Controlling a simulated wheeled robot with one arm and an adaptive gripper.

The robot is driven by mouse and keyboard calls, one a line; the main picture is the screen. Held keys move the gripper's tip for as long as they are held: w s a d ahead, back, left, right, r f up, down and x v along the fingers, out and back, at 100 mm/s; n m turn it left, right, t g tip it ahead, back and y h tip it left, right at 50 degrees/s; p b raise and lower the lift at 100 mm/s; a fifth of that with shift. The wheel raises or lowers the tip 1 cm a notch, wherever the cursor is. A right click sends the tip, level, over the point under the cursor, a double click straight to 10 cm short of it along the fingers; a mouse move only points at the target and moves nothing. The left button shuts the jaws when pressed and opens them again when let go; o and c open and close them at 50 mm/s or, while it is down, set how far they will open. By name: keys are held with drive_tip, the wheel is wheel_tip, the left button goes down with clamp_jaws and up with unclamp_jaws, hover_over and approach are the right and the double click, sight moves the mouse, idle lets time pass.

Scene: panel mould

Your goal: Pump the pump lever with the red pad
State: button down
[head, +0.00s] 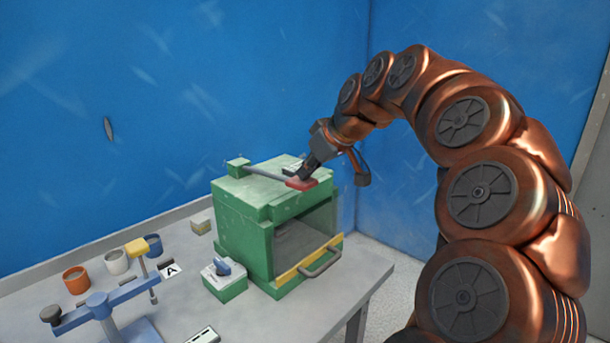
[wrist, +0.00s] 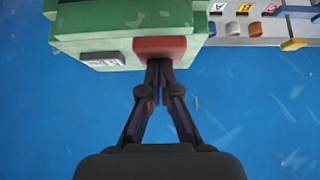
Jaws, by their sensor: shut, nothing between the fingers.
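The pump lever (head: 267,173) is a thin grey bar on top of the green box (head: 240,211), running from a small green block at its left to a red pad (head: 301,184) at its right end. The red pad also shows in the wrist view (wrist: 160,47), right at my fingertips. My gripper (head: 303,177) is shut and empty, pointing down at the pad from above. Its fingertips (wrist: 159,64) look to be at or touching the pad; I cannot tell if they press on it.
A blue stand (head: 110,305) and several cups, one orange (head: 76,280), are at the left. Blue walls (head: 200,90) close the back.

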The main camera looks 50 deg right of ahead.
sight(312, 188)
drive_tip(key=shift+t, duration=0.9)
drive_tip(key=shift+s+a+f+b, duration=0.1)
drive_tip(key=shift+s+f+b, duration=0.1)
drive_tip(key=shift+f+b, duration=1.15)
drive_tip(key=shift+s+f+b, duration=0.2)
drive_tip(key=shift+f+b, duration=0.65)
drive_tip(key=shift+b, duration=0.9)
drive_tip(key=shift+f+b, duration=0.3)
drive_tip(key=shift+f, duration=0.05)
drive_tip(key=shift+a+f, duration=0.15)
drive_tip(key=shift+f, duration=0.1)
drive_tip(key=shift+r, duration=0.1)
drive_tip(key=r, duration=0.2)
drive_tip(key=r+p, duration=0.1)
drive_tip(key=r, duration=0.2)
drive_tip(key=shift+s+r, duration=0.2)
drive_tip(key=shift+r, duration=0.1)
drive_tip(key=v, duration=1)
drive_tip(key=shift+w+r+b, duration=0.15)
drive_tip(key=shift+b, duration=0.25)
